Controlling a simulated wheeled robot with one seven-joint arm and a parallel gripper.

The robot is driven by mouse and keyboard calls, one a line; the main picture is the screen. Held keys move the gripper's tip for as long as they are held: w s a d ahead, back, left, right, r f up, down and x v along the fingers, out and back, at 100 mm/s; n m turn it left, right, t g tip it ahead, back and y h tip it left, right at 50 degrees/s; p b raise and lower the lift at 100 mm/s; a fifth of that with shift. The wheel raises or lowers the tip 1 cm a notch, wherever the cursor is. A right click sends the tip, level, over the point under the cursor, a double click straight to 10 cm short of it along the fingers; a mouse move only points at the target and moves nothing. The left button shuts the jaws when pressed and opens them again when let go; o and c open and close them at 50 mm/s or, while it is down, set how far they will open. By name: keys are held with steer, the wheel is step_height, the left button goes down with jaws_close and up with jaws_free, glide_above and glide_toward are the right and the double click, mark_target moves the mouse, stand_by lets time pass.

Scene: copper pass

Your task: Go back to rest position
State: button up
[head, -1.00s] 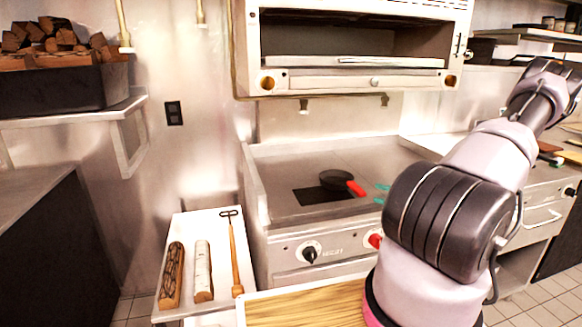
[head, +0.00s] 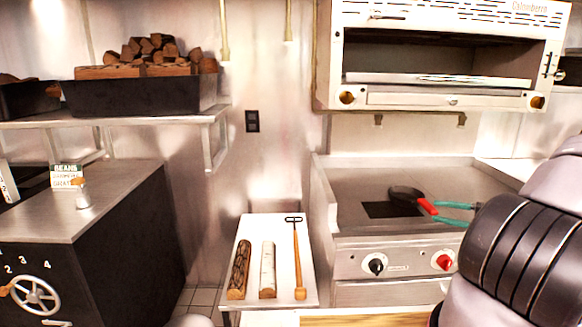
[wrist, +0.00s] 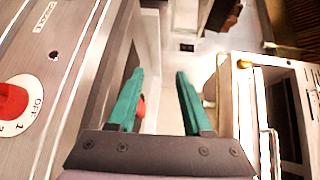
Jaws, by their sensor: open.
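My gripper (head: 436,211) has two teal fingers, spread apart. In the head view it is over the right part of the griddle, with its fingertips by the red handle end of a black pan (head: 405,193). I cannot tell whether they touch the handle. My arm fills the right edge of the head view and hides the gripper's body. In the wrist view my gripper (wrist: 160,73) is open, with nothing clearly held. A small red piece shows beside the left finger; I cannot tell what it is.
The griddle (head: 350,180) stands below a salamander oven (head: 450,99). To its left, a narrow white table (head: 254,240) carries two log-like pieces and a wooden-handled tool. A dark counter (head: 120,250) and a wood-filled shelf (head: 170,120) are further left. A red knob (wrist: 12,100) shows at wrist-view left.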

steer(key=s+a+r+n+g+h, duration=0.2)
steer(key=s+a+r+g+h, duration=0.15)
steer(key=a+r, duration=0.45)
steer(key=s+a+r+n+g+h, duration=0.2)
steer(key=a+r+g, duration=0.35)
steer(key=r, duration=0.35)
steer(key=s+a+r+t+h, duration=0.2)
steer(key=s+a+r+t, duration=0.1)
steer(key=s+r, duration=0.3)
steer(key=s+a+r+t+h, duration=0.3)
steer(key=s+r, duration=0.3)
steer(key=r, duration=0.3)
steer(key=shift+s+a+r, duration=0.25)
steer(key=shift+s+r, duration=0.05)
steer(key=shift+s, duration=0.05)
steer(key=shift+d+h, duration=0.1)
steer(key=shift+h, duration=0.15)
